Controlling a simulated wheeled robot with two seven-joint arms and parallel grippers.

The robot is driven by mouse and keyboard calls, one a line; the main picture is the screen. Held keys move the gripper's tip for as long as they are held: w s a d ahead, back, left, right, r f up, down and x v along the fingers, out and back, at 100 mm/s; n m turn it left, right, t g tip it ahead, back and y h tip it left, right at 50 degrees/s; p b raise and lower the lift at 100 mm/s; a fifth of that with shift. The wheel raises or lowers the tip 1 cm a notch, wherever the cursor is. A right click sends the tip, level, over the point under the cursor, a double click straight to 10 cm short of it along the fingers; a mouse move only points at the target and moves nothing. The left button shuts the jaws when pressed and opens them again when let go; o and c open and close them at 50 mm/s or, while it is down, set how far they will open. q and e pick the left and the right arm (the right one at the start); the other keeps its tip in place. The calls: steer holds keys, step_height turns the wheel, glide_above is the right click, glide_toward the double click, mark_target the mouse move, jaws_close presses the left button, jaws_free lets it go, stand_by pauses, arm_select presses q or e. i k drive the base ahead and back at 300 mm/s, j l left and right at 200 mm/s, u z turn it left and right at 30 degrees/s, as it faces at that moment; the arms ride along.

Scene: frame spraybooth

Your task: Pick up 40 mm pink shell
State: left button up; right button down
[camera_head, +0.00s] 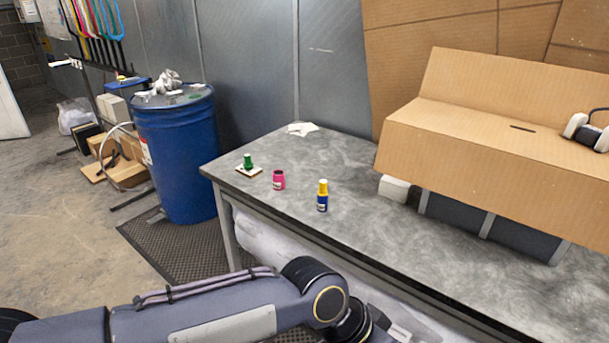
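The pink shell (279,180) is a short pink cylinder with a pale label, upright on the grey table (330,156). To its left, a small green piece (248,161) stands on a flat white square base. My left arm comes in from the lower left, in front of the table's near edge. Its end runs out of the picture at the bottom, so the fingers are not clearly seen. My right gripper is not in view.
A large cardboard box (480,150) with a grey and white respirator or headset (588,132) fills the table's right side. A white crumpled cloth (302,129) lies at the back edge. A blue drum (178,155) stands left of the table. The tabletop around the pink shell is mostly clear.

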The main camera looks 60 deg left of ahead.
mark_target(279, 180)
steer(key=u, duration=2.2)
steer(key=i+j+z, duration=0.1)
steer(key=z, duration=0.5)
steer(key=i+j+z, duration=0.4)
steer(key=j, duration=0.25)
steer(key=i+j+z, duration=0.2)
steer(key=j, duration=0.2)
steer(key=i+j+z, duration=0.2)
steer(key=j, duration=0.2)
steer(key=i+j, duration=0.15)
steer(key=j, duration=0.35)
steer(key=i+j, duration=0.1)
steer(key=j, duration=0.4)
steer(key=i+j+z, duration=0.1)
steer(key=j, duration=0.35)
steer(key=i+j, duration=0.15)
steer(key=j, duration=0.35)
steer(key=i+j, duration=0.1)
steer(key=j, duration=0.4)
